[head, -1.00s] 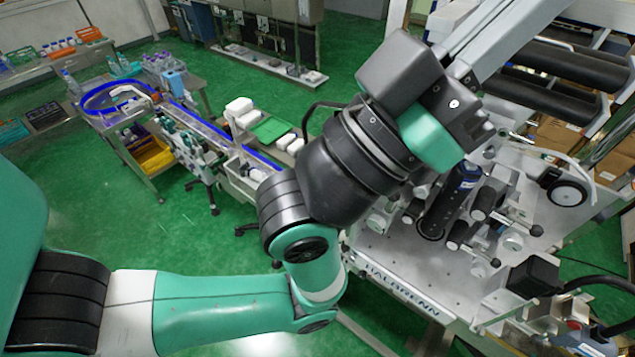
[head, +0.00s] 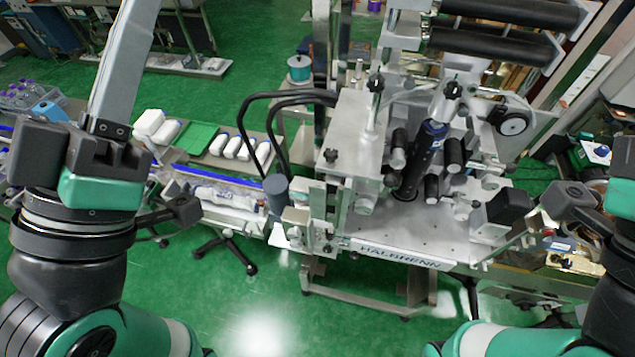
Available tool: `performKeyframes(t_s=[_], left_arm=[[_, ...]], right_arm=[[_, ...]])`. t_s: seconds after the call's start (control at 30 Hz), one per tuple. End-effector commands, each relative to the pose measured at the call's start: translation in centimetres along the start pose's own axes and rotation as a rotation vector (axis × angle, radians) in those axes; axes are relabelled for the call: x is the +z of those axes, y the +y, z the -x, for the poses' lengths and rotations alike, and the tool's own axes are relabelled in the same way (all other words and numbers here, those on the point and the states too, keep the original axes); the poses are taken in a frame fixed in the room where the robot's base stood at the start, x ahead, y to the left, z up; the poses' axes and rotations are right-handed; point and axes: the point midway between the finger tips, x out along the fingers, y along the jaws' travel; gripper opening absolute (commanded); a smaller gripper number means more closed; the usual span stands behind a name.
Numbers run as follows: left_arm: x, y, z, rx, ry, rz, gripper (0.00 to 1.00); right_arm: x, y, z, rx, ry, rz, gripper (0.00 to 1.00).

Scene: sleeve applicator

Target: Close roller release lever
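The sleeve applicator (head: 400,235), a metal machine marked HALBRENN, stands right of centre in the head view. Short black rollers (head: 453,152) stand on its deck around a dark bottle-like cylinder (head: 420,160). Black-knobbed fittings stand above them, one at the left (head: 375,84) and one near the middle (head: 452,90). I cannot tell which part is the roller release lever or how it is set. My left arm's wrist is at the left edge, apart from the machine. My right arm's wrist is at the right edge, close to the deck's right side. I cannot make out either gripper's fingertips.
Bent black tubes (head: 262,108) stand at the machine's left. Beyond them is a conveyor with white bottles (head: 238,148) and a green tray (head: 196,137). A black box (head: 509,206) sits at the deck's right corner. Green floor lies open in front.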

Motion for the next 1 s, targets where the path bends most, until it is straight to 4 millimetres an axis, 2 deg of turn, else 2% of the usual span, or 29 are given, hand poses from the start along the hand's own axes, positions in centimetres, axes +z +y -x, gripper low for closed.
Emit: performKeyframes(t_s=[0.03, 0.17, 0.27, 0.4, 0.53, 0.6, 0.7, 1.0], left_arm=[[2.7, -0.3, 0.2, 0.013, -0.066, 0.109, 0.00], [9.0, -0.6, 1.5, 0.031, -0.228, 0.407, 0.00], [14.3, -0.9, 3.4, 0.014, -0.362, 0.658, 0.00], [22.2, -1.2, 7.9, -0.063, -0.552, 1.047, 0.00], [27.9, -1.5, 12.8, -0.164, -0.675, 1.330, 0.00], [29.6, -1.5, 14.5, -0.202, -0.707, 1.414, 0.00], [30.7, -1.5, 15.8, -0.232, -0.729, 1.472, 0.00], [30.8, -1.5, 15.9, -0.234, -0.732, 1.482, 0.00]], right_arm=[[0.1, 0.0, 0.2, 0.000, 0.000, 0.000, 0.00], [0.3, 0.0, 0.4, 0.000, 0.000, 0.001, 0.00], [0.5, 0.0, 0.6, 0.000, 0.000, 0.000, 0.00], [0.9, 0.0, 1.0, 0.000, 0.000, 0.000, 0.00], [1.2, 0.0, 1.3, 0.000, 0.000, 0.000, 0.00], [1.3, 0.0, 1.4, 0.000, 0.000, 0.000, 0.00], [1.4, 0.0, 1.5, 0.000, 0.000, 0.000, 0.00], [1.3, 0.0, 1.4, 0.000, 0.000, 0.000, 0.00]])
